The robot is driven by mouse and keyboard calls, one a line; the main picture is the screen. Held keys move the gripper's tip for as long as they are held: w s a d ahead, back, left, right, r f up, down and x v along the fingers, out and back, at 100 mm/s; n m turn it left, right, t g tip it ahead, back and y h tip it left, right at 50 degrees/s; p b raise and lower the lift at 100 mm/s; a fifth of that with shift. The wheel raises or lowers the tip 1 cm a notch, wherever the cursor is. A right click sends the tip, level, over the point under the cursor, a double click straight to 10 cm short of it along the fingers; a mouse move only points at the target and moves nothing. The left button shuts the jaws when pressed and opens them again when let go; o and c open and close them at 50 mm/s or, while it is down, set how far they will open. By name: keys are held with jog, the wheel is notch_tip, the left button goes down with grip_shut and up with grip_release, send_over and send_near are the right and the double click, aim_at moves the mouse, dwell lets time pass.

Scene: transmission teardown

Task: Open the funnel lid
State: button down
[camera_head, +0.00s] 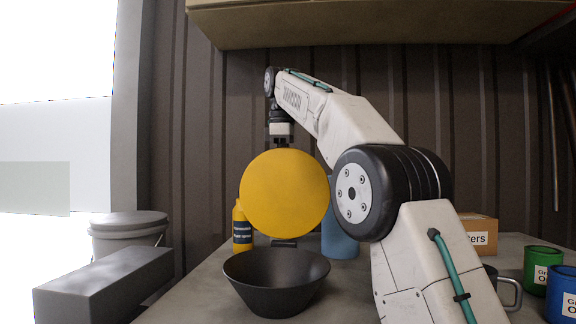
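The funnel (276,283) is a wide black bowl on the table, its round mouth uncovered. A round yellow disc, apparently the funnel lid (284,195), stands upright behind and above the funnel's far rim. A small dark piece, possibly a hinge, shows at its lower edge. My gripper (282,141) points down at the lid's top edge. Its fingertips lie at or just behind that edge, and I cannot tell whether they touch it or how far apart they are.
Behind the lid stand a yellow bottle (242,228) and a blue container (341,238). A cardboard box (480,234), a green can (540,268) and a blue can (563,294) stand at right. A grey block (105,283) and a lidded bucket (127,233) are at left. A shelf hangs above.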

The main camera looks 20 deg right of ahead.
jog(key=shift+w, duration=0.2)
dwell(0.3)
jog(key=c, duration=1.5)
grip_release()
jog(key=shift+a, duration=0.1)
